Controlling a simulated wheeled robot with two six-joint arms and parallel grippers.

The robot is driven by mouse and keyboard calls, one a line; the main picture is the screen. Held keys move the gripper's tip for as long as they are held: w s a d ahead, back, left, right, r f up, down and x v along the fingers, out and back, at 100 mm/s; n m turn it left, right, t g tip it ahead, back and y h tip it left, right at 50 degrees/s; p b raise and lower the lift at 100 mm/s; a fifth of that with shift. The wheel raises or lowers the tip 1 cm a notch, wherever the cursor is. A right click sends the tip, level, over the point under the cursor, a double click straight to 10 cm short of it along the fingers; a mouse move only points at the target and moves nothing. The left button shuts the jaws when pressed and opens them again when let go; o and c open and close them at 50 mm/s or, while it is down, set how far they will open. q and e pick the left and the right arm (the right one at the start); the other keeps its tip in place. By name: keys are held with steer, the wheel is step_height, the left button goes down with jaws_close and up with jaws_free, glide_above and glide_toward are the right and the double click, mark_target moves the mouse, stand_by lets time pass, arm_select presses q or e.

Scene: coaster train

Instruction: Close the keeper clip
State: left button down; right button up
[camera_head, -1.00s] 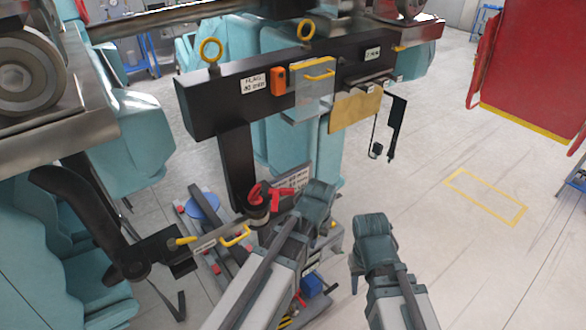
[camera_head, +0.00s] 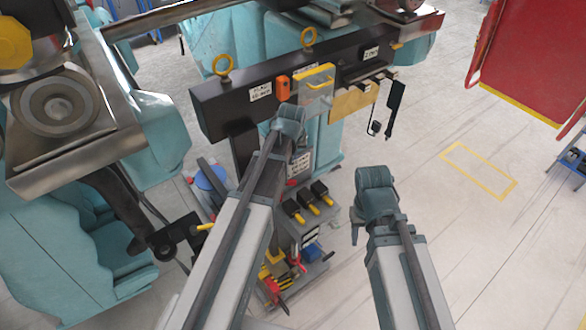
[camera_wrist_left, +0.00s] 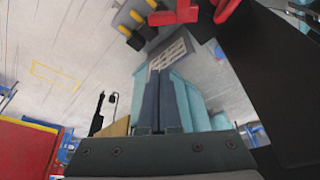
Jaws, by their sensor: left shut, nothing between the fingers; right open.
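I cannot tell for sure which part is the keeper clip. An orange clip-like piece (camera_head: 283,88) sits on the front of the black beam (camera_head: 225,108), beside a grey plate (camera_head: 316,98) with a yellow handle (camera_head: 320,68). My left gripper (camera_head: 291,118) is in front of the beam, just below the orange piece, and covers the lower part of that area. Its fingers are shut and empty in the left wrist view (camera_wrist_left: 165,95). My right gripper (camera_head: 375,187) is lower and to the right, apart from the beam; it is open, its fingers hardly visible.
Two yellow rings (camera_head: 222,64) stand on top of the beam. A tan plate (camera_head: 352,102) and a hanging black part (camera_head: 395,98) are at its right. Black blocks with yellow handles (camera_head: 307,202) lie below. Open floor (camera_head: 450,230) extends right.

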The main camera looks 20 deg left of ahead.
arm_select(q)
steer(key=shift+f, duration=0.15)
steer(key=d+b+x, duration=0.1)
steer(key=b+x, duration=0.9)
steer(key=s, duration=0.4)
steer(key=shift+p, duration=0.35)
